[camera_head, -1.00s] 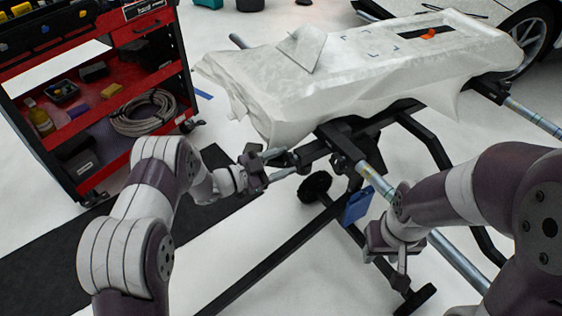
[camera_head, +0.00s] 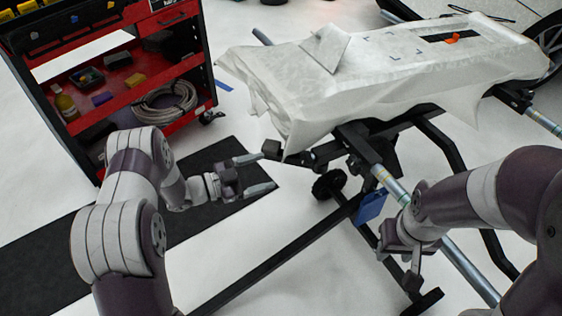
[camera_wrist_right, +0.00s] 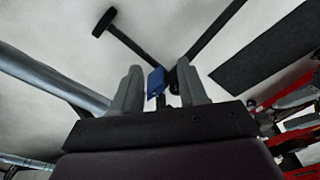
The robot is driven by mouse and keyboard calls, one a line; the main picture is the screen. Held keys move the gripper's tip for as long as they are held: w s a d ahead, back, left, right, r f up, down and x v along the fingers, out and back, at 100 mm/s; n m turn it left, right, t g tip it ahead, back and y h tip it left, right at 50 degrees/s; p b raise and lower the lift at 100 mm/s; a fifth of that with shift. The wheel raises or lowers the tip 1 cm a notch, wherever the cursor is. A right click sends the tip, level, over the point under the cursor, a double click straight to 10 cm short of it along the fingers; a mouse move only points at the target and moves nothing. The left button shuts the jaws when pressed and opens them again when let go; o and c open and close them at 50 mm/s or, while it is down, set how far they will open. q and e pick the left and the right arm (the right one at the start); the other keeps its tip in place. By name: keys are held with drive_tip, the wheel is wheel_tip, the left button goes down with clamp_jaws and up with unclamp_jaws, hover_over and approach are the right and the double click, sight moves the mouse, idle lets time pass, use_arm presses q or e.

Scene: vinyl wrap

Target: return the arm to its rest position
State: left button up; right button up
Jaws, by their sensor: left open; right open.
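My left gripper (camera_head: 262,173) is open and empty in the head view, left of centre. Its fingers point right, just short of the stand's black frame and below the draped panel. My right gripper (camera_head: 408,274) is in the lower right of the head view, pointing down beside the stand's metal tube. In the right wrist view, its two grey fingers (camera_wrist_right: 160,88) are apart with nothing held between them. A blue tag on the stand shows beyond them.
The stand (camera_head: 392,187) carries a panel under white wrap (camera_head: 365,85), with an orange item (camera_head: 453,39) on top. A red tool cart (camera_head: 125,100) with a coiled hose (camera_head: 166,103) stands at the upper left. A dark mat (camera_head: 60,240) and bare pale floor lie at the lower left.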

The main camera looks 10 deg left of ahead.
use_arm(q)
drive_tip(key=shift+v, duration=0.8)
